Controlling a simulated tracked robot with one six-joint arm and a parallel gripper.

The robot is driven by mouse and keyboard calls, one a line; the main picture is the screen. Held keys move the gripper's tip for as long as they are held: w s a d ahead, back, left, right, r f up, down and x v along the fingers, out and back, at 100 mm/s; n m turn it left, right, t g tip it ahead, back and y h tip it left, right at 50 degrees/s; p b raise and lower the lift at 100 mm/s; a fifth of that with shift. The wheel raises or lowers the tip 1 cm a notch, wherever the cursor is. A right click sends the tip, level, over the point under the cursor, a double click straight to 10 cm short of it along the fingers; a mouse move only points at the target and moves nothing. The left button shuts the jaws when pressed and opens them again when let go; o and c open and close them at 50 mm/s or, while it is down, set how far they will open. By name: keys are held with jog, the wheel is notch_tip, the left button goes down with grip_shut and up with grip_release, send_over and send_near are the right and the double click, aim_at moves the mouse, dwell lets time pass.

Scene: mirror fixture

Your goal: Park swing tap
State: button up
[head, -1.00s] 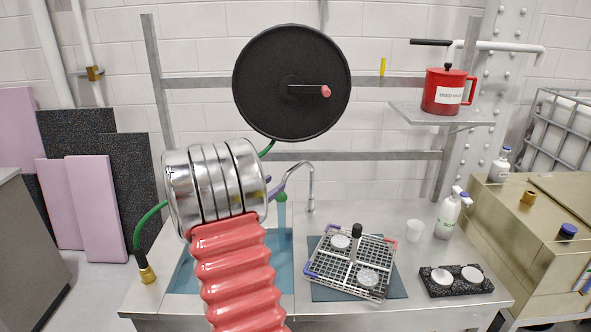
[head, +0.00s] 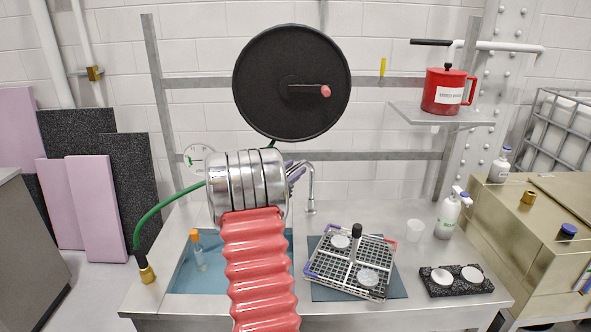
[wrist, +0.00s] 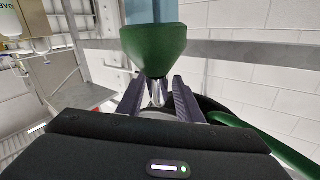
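The swing tap's thin metal post and arch (head: 312,185) stand at the back of the counter, right of the sink (head: 178,278). In the head view my gripper (head: 294,174) is at the arch's left side, mostly hidden by my arm. The wrist view is upside down. It shows my gripper's two purple fingers (wrist: 160,84) on either side of the metal spout (wrist: 157,94), apparently open with a gap. The green nozzle (wrist: 154,48) sits just past the fingertips, with a light blue column (wrist: 150,10) running from it. My arm hides the nozzle in the head view.
A wire rack (head: 372,253) stands right of the sink. A black hose reel (head: 291,82) hangs above my arm, and a green hose (head: 160,206) runs at left. An orange-capped tube (head: 198,250) is in the sink. A shelf with a red can (head: 447,90) is at upper right.

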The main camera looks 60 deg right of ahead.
jog(key=shift+s+d, duration=0.1)
jog(key=shift+d, duration=0.6)
jog(key=shift+c, duration=0.5)
grip_shut()
